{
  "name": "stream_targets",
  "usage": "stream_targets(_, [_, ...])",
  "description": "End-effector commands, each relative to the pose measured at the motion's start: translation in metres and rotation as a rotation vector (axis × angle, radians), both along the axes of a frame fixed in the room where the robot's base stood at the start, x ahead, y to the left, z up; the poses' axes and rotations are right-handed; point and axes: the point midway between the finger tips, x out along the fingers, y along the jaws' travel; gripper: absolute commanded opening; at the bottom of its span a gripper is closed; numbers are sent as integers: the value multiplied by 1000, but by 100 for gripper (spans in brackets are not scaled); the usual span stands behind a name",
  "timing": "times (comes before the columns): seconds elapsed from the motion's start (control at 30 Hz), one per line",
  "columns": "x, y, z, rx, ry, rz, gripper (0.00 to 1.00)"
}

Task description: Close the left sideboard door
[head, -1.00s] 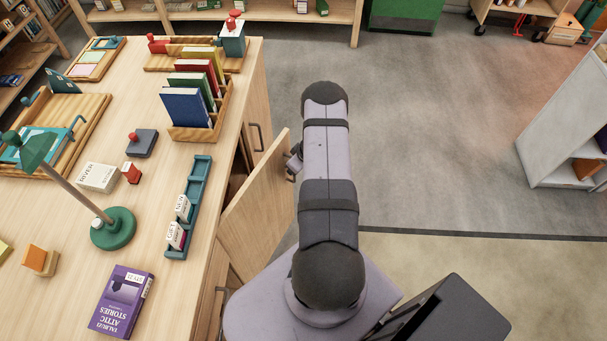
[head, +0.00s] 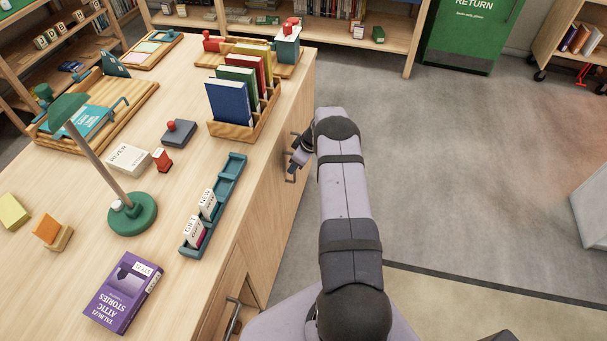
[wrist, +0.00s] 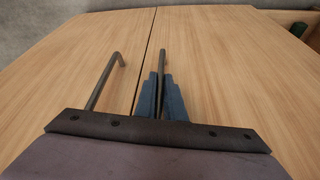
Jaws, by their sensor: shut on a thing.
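The sideboard (head: 85,215) stands at the left of the head view. Its left door (head: 264,205), pale wood, lies nearly flush with the front. In the wrist view, the door (wrist: 225,85) fills the right side, with a thin dark seam between it and the neighbouring door (wrist: 80,75). My gripper (head: 295,160) is at the sideboard front. In the wrist view, its blue-grey fingers (wrist: 161,95) are shut on the door's dark bar handle (wrist: 162,60), just right of the seam. Whether the door is fully flush is hard to tell.
The neighbouring door's handle (wrist: 106,82) stands close left of my fingers. On the sideboard top are a green lamp (head: 132,212), a book rack (head: 245,125), a teal card tray (head: 215,205) and a purple book (head: 122,290).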

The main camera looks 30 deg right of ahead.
Motion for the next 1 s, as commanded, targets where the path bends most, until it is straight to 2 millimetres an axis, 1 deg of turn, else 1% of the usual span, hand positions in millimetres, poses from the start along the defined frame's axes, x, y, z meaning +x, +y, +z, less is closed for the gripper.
stream_targets(0.03, [4, 0, -1, -4, -4, 8, 0])
stream_targets(0.2, [8, 5, 1, -2, -4, 21, 0])
stream_targets(0.53, [11, 8, 3, 0, -8, 24, 0])
stream_targets(0.57, [11, 8, 3, 0, -8, 24, 12])
stream_targets(0.6, [11, 8, 3, 0, -8, 24, 21])
stream_targets(0.63, [11, 7, 3, 0, -8, 24, 28])
stream_targets(1.0, [7, 7, 0, 3, -1, 25, 28])
